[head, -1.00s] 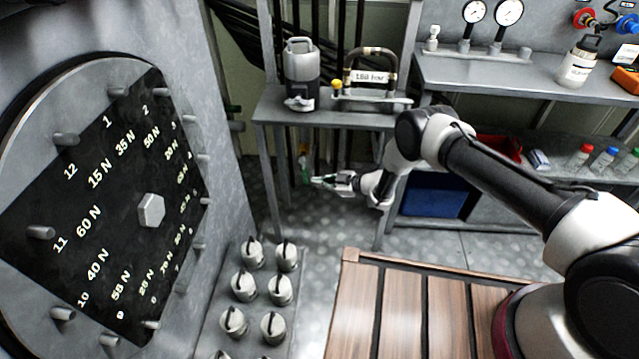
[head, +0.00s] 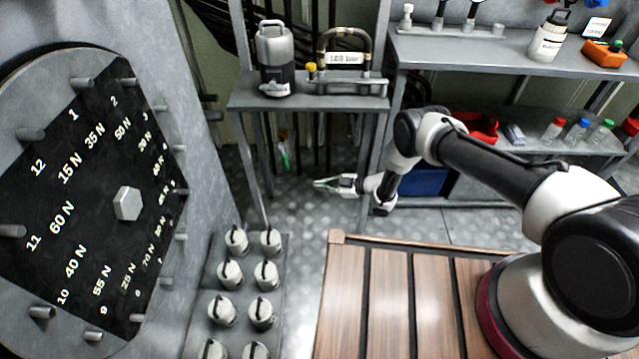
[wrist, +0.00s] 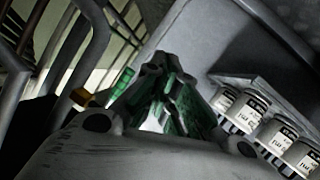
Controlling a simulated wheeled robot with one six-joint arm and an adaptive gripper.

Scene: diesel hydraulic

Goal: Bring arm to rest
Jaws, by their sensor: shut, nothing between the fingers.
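My arm reaches left from the right side of the head view, over the wooden slatted deck. My gripper (head: 326,184) is at its end, pointing left, in free space in front of the lower part of the small side table. Its fingers are shut and empty. In the wrist view my gripper (wrist: 165,85) shows with its greenish fingertips together and nothing held between them.
A round dial plate (head: 110,200) with pegs stands at left. Several knobbed canisters (head: 236,240) stand below. The small table (head: 240,102) holds a grey lantern-like device (head: 276,60) and a gauge frame (head: 345,60). A workbench (head: 480,52) is behind my arm.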

